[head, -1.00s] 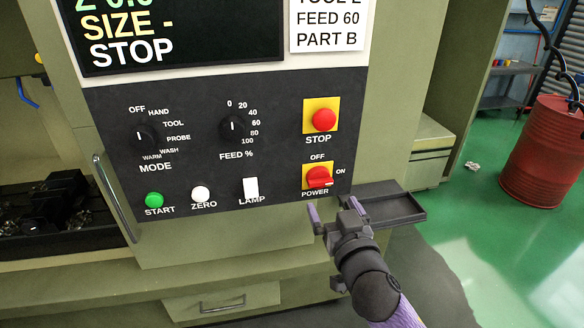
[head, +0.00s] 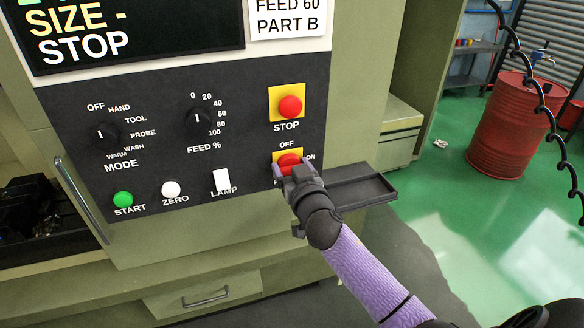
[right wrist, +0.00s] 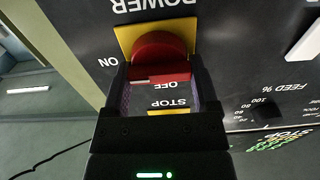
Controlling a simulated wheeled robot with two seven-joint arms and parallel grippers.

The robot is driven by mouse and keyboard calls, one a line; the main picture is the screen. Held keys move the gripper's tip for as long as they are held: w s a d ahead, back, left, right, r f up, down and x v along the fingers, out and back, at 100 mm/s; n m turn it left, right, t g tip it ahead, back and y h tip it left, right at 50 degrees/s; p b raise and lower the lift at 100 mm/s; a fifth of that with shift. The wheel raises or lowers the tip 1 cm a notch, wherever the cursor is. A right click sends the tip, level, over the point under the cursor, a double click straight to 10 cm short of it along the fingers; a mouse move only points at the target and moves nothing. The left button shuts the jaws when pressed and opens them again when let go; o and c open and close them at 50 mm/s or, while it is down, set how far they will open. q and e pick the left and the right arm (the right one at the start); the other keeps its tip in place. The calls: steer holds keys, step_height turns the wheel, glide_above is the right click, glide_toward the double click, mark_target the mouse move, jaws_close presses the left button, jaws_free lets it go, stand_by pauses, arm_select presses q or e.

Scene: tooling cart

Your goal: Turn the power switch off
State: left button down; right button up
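The power switch (head: 289,159) is a red knob on a yellow plate at the lower right of the dark control panel, with OFF above it and ON to its right. In the right wrist view the red knob (right wrist: 160,55) shows upside down, its bar lying crosswise with a pale mark at the ON end. My right gripper (head: 292,170) is at the switch and partly hides it and the POWER label. In the right wrist view its fingers (right wrist: 163,85) are apart, one on each side of the knob; I cannot tell whether they touch it. My left gripper is not in view.
The red STOP button (head: 290,106) sits just above the switch. A small dark tray (head: 360,192) juts out right of the panel. The feed dial (head: 198,118) and the lamp switch (head: 221,180) lie to the left. A red barrel (head: 510,125) stands at the right.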

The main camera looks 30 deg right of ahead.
steer(key=c, duration=0.4)
steer(key=n, duration=0.3)
steer(key=shift+a, duration=0.1)
steer(key=n+p, duration=0.1)
steer(key=n, duration=0.8)
steer(key=shift+a+f+n, duration=0.1)
steer(key=shift+a+n, duration=0.05)
steer(key=shift+n, duration=0.25)
steer(key=shift+f+n+p, duration=0.15)
steer(key=shift+n+p, duration=0.3)
steer(key=shift+n, duration=2.05)
